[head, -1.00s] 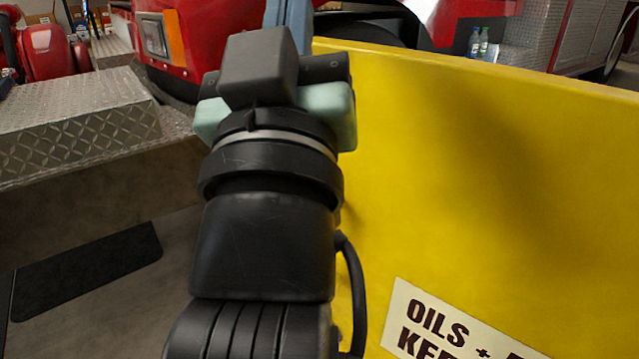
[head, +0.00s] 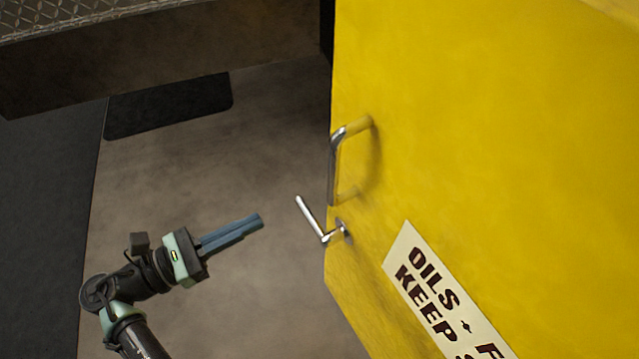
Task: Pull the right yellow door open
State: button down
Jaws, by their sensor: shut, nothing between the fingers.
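The yellow door (head: 480,130) fills the right of the head view and shows its face with a label (head: 440,295). Near its left edge is a metal pull handle (head: 334,170). Below that handle a thin silver lever (head: 312,220) sticks out from a round mount on the door. My gripper (head: 258,221) is to the left of the lever, its blue-grey fingers together and pointing right. A gap of floor shows in the picture between the fingertips and the lever. The fingers hold nothing.
Grey floor (head: 230,300) lies open left of the door. A dark mat (head: 170,105) lies on it at the upper left. A low step with a diamond-plate top (head: 100,12) runs across the top left.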

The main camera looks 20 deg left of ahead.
jog(key=b, duration=0.2)
send_over(308, 217)
jog(key=shift+f, duration=0.1)
jog(key=shift+w+d, duration=0.45)
jog(key=shift+w, duration=0.05)
jog(key=shift+w, duration=0.1)
jog(key=w+d+m+g+h+b, duration=0.2)
jog(key=w+d+g, duration=0.1)
jog(key=w+d, duration=0.5)
jog(key=shift+w+m+h, duration=0.3)
jog(key=shift+w+h, duration=0.05)
jog(key=shift+h, duration=0.05)
jog(key=shift+s+a+r, duration=0.1)
jog(key=shift+r, duration=0.1)
